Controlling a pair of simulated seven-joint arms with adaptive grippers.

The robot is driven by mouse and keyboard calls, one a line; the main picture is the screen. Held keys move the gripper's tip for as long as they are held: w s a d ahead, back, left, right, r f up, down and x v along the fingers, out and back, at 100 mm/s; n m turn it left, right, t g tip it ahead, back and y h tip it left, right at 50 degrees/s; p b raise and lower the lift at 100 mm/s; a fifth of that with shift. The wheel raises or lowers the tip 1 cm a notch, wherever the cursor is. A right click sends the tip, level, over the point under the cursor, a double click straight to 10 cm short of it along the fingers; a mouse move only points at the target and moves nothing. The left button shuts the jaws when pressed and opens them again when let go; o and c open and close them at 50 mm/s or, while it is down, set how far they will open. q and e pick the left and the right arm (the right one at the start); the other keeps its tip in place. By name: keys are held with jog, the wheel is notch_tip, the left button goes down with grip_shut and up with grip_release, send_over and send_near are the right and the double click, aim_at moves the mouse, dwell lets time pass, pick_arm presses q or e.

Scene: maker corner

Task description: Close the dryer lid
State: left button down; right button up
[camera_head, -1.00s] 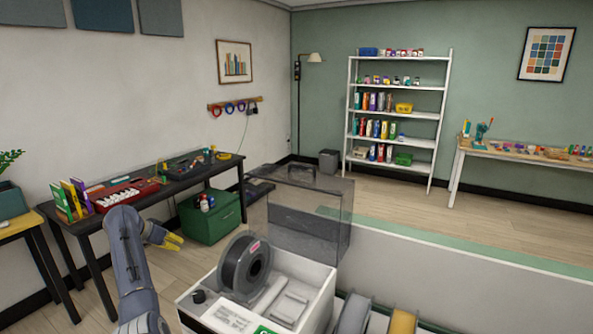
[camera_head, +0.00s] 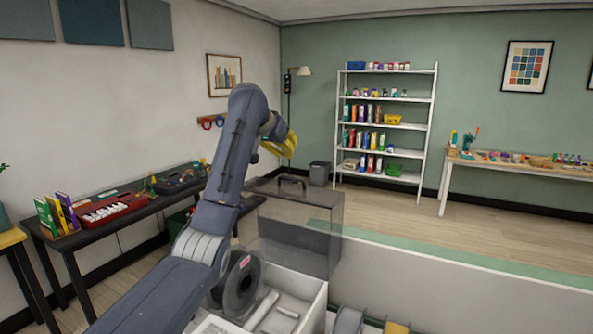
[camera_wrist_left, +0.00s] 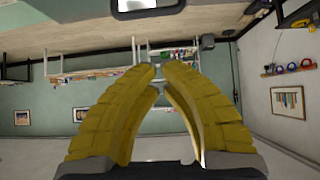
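The dryer (camera_head: 312,299) is a white box at the bottom centre of the head view, with a dark spool (camera_head: 238,284) inside. Its smoky, see-through lid (camera_head: 312,236) stands open, upright at the back of the box. A dark handle (camera_head: 292,181) sits on the lid's upper edge. My left gripper (camera_head: 290,148) is above the handle, apart from it, with yellow fingers. In the left wrist view the fingertips (camera_wrist_left: 161,70) almost meet, with nothing between them. A dark loop, seemingly the handle (camera_wrist_left: 147,12), shows at that view's top edge. My right gripper is not in view.
A dark bench (camera_head: 100,222) with a red case (camera_head: 108,209) is at the left. A white shelf (camera_head: 425,130) and a wooden table (camera_head: 520,166) stand at the back. More spools (camera_head: 348,321) stand right of the dryer. My left arm covers part of the dryer.

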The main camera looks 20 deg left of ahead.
pick_arm(q)
send_over(294, 185)
jog(key=shift+w+f, duration=0.1)
jog(key=shift+f, duration=3.5)
